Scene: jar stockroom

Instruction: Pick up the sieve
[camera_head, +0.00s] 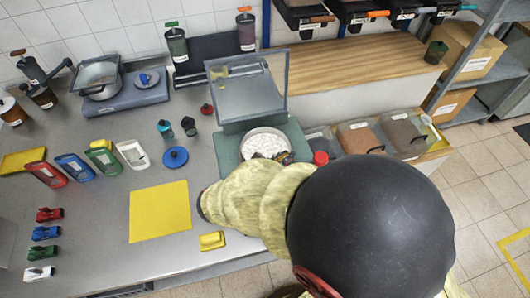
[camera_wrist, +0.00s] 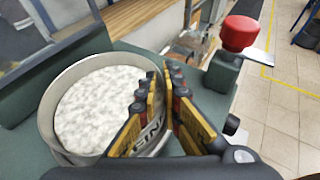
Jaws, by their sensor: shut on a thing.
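The sieve (camera_wrist: 46,118) is a round, pale grey metal ring holding white granular material. It sits level on a dark green machine (camera_wrist: 24,142), and it also shows in the head view (camera_head: 243,147). My gripper (camera_wrist: 169,85) is at the sieve's right side in the wrist view, its dark and yellow fingers close together on the rim. A label on the sieve's side is partly covered by the fingers. In the head view, my arm hides most of the gripper.
A clear upright panel (camera_head: 247,88) stands behind the sieve. A red knob (camera_wrist: 238,33) rises at the machine's right corner. Lidded bins (camera_head: 360,137) stand to the right. A yellow mat (camera_head: 159,211), a blue round lid (camera_head: 175,157) and several colored trays lie to the left.

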